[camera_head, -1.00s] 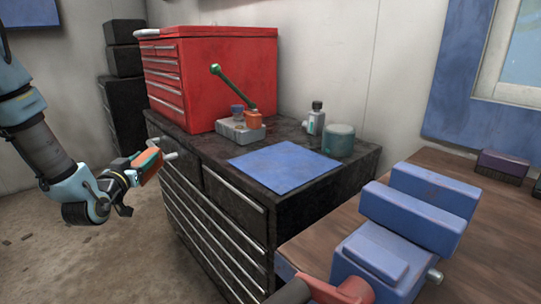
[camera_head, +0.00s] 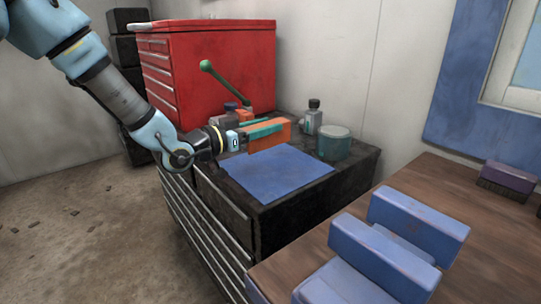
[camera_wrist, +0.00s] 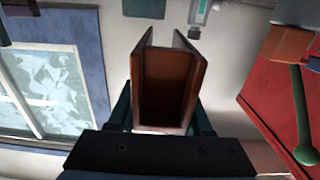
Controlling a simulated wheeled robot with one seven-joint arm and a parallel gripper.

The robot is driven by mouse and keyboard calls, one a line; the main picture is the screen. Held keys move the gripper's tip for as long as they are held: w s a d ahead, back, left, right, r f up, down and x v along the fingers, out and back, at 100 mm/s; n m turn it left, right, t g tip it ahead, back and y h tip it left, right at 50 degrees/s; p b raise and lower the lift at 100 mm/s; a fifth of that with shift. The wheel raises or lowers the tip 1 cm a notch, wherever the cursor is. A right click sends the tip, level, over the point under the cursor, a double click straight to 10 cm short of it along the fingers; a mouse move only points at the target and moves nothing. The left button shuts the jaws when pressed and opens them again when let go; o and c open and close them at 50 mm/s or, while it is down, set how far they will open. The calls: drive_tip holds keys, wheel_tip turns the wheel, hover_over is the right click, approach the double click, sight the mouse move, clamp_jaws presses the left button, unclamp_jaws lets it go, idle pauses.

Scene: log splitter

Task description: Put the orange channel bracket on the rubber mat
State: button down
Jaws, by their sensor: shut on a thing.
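The orange channel bracket (camera_head: 272,141) is clamped in my gripper (camera_head: 266,131), between its green fingers, above the back part of the mat. In the wrist view the bracket (camera_wrist: 168,82) shows as a U-shaped channel, with a finger along each side. The rubber mat (camera_head: 275,175) is a flat blue sheet on top of the dark cabinet. It looks bare, and the bracket appears held above it, not touching. My gripper covers part of the mat's back left edge.
A blue vise (camera_head: 417,222) stands on the wooden bench (camera_head: 487,215) at right.

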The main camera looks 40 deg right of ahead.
drive_tip(key=shift+f, duration=3.4)
drive_tip(key=shift+f, duration=0.15)
drive_tip(key=shift+c, duration=1.6)
unclamp_jaws()
drive_tip(key=shift+r+p, duration=0.25)
drive_tip(key=shift+p, duration=0.1)
drive_tip(key=a+b, duration=0.2)
drive_tip(key=a, duration=1)
drive_tip(key=shift+w, duration=0.4)
drive_tip(key=shift+w+a+f, duration=0.1)
drive_tip(key=shift+f, duration=0.1)
